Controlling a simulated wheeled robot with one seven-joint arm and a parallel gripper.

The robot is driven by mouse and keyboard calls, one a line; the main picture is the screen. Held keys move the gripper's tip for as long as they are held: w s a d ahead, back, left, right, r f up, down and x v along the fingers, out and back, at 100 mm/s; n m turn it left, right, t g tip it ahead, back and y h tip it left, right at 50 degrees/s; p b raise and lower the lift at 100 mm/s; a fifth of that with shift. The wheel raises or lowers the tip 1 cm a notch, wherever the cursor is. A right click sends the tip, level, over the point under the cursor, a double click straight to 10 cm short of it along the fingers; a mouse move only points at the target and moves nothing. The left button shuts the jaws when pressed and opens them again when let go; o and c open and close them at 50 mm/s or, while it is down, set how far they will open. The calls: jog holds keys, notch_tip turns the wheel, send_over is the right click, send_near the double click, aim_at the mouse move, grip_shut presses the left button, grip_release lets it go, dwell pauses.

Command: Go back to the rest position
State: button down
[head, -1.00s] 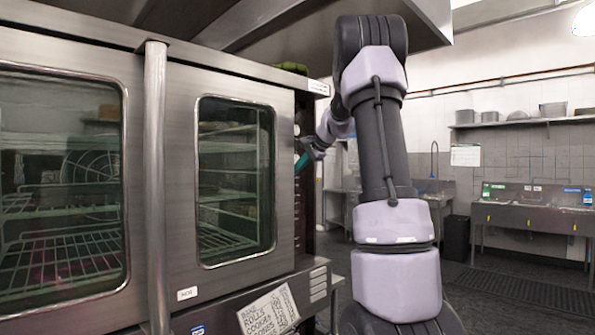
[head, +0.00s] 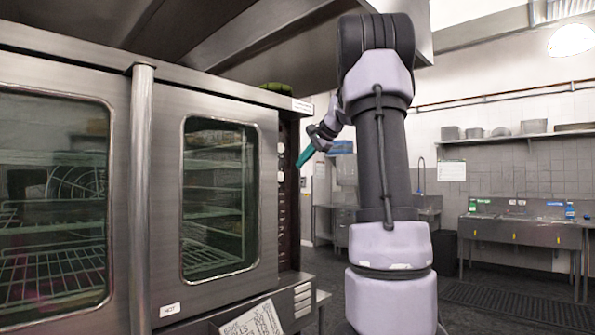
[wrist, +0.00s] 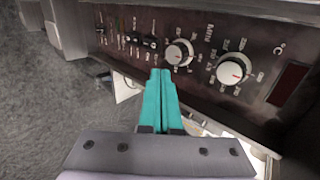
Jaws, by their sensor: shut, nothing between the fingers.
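My gripper (head: 305,156) has teal fingers and is at the right side of the oven, in front of its dark control panel. In the wrist view the teal fingers (wrist: 161,75) are closed together with nothing between them. They point toward the control panel (wrist: 200,45) and appear apart from it, though the exact gap is hard to tell. My arm rises in the middle of the head view and bends down toward the oven's side.
The steel oven (head: 150,75) with two glass doors fills the left. Its panel has a white knob (wrist: 233,69) and another knob (wrist: 179,53). A hood (head: 250,35) hangs above. Sinks (head: 520,230) and a wall shelf (head: 520,138) stand at the right, with open floor before them.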

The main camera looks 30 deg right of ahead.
jog(key=shift+s+r, duration=0.1)
jog(key=shift+s, duration=0.05)
dwell(0.4)
jog(key=s+a+f+n, duration=0.3)
jog(key=s+a+f, duration=0.2)
jog(key=s, duration=0.5)
jog(key=s+a+f+n+g+h, duration=0.1)
jog(key=s+a+f+n, duration=0.2)
jog(key=s+a+f, duration=0.2)
jog(key=s+a+f+n+g, duration=0.1)
jog(key=s+a+f+n, duration=0.2)
jog(key=s+a+f, duration=0.3)
jog(key=s+a, duration=0.4)
jog(key=s, duration=0.6)
jog(key=shift+n, duration=0.4)
jog(key=shift+s+f, duration=0.1)
